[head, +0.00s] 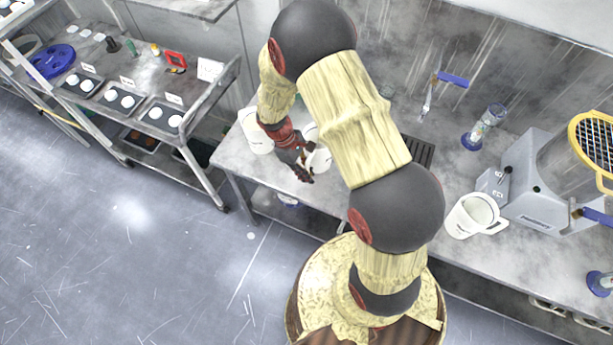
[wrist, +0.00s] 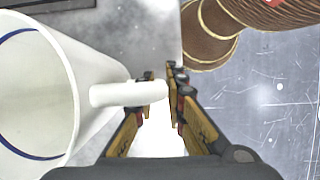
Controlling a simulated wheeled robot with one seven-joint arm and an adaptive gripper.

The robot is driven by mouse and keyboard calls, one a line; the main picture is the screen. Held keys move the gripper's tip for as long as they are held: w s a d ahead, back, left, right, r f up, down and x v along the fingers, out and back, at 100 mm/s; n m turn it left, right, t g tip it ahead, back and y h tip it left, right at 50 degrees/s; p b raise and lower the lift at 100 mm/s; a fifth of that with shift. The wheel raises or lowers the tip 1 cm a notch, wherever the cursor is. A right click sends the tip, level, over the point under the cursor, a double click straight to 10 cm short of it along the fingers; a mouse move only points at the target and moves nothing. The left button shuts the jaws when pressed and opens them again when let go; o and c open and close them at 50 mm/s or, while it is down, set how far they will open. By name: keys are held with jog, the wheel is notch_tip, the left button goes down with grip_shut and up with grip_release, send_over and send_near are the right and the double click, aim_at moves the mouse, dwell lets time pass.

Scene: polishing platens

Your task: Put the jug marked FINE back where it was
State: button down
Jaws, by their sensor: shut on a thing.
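My gripper (head: 301,170) is low over the left end of the steel bench, partly hidden by my arm. In the wrist view my gripper (wrist: 161,84) is shut on the handle of a white jug (wrist: 62,85), whose open mouth with a blue line inside faces the camera. In the head view this looks like the white jug (head: 319,160) beside my fingers. A second white jug (head: 256,135) stands just left of my wrist, and a white shape shows behind it. A third white jug (head: 473,216) stands at the right. I cannot read FINE on any of them.
The steel bench (head: 240,163) has its front edge close by my gripper. A grey machine (head: 545,190) with a yellow guard stands at the right, near a clear cylinder (head: 487,122) on a blue base. A cart (head: 215,100) with trays of white discs stands at the left.

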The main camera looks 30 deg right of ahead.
jog(key=shift+w+d+f, duration=0.1)
jog(key=shift+w+f, duration=0.1)
jog(key=shift+f, duration=0.85)
jog(key=shift+w+f, duration=0.2)
jog(key=shift+f, duration=0.8)
jog(key=shift+f, duration=0.2)
jog(key=c, duration=1.8)
grip_release()
jog(key=shift+c, duration=0.2)
jog(key=shift+r, duration=0.15)
